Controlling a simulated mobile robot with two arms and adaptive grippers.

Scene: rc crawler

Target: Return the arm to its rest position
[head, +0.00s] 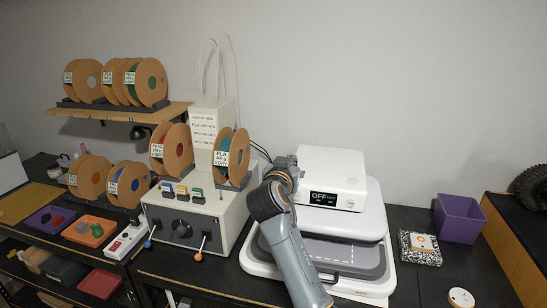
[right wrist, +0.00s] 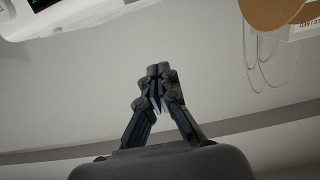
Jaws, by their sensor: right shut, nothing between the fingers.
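My right arm (head: 290,245) reaches up from the bottom of the head view. Its gripper (head: 284,164) is just left of the white box with the lit "OFF" display (head: 335,161); I cannot tell whether they touch. In the right wrist view the fingers (right wrist: 158,75) meet at the tips, with nothing between them. Part of a white unit with a dark display (right wrist: 50,5) shows at that view's top left, and part of a brown spool (right wrist: 275,14) at its top right. My left gripper is not in view.
A white heat press (head: 372,222) lies behind and right of my forearm. A grey control box (head: 195,220) with filament spools (head: 231,158) above stands to the left. A purple bin (head: 460,218) and a speckled block (head: 420,248) are at right.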

